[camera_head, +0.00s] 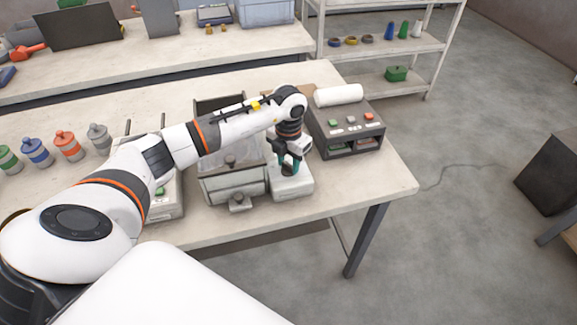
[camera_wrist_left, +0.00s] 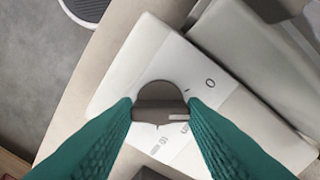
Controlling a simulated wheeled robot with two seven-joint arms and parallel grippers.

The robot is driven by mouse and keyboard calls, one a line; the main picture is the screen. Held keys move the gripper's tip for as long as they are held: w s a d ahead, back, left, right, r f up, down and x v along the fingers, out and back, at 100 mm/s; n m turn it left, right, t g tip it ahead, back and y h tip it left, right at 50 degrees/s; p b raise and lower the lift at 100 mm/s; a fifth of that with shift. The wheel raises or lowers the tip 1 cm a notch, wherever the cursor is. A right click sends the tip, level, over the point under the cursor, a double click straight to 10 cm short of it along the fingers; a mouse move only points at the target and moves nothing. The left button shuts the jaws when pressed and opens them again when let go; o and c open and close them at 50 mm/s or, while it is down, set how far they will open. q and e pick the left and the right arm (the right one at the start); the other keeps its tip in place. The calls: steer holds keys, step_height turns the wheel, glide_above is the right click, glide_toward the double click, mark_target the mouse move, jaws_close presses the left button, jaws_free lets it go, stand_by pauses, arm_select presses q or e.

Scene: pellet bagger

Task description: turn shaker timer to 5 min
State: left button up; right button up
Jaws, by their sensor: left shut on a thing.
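The shaker (camera_head: 292,187) is a light grey box near the front of the table, right of a grey open bin. In the left wrist view its pale panel (camera_wrist_left: 133,68) carries a dark round timer knob (camera_wrist_left: 158,92) with a raised grip bar and a light mark at the bar's right end. Printed marks surround the knob, with a 0 at upper right; the others are too small to read surely. My left gripper (camera_wrist_left: 160,110) has its teal fingers on both ends of the bar, shut on the knob. In the head view the gripper (camera_head: 289,162) points down and hides the knob.
The grey bin (camera_head: 232,187) stands close left of the shaker. A dark box with coloured buttons (camera_head: 350,125) and a white roll (camera_head: 338,95) stand behind right. Several lidded jars (camera_head: 68,145) stand at left. The table's front edge (camera_head: 345,204) is near the shaker.

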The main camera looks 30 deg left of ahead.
mark_target(288, 164)
arm_select(q)
steer(key=m+b, duration=0.3)
steer(key=shift+f+m, duration=0.15)
steer(key=shift+m, duration=0.15)
steer(key=shift+m+b, duration=1.15)
steer(key=shift+m, duration=0.45)
steer(key=shift+r, duration=0.2)
steer(key=o, duration=1)
step_height(288, 164, up, 12)
steer(key=b, duration=0.2)
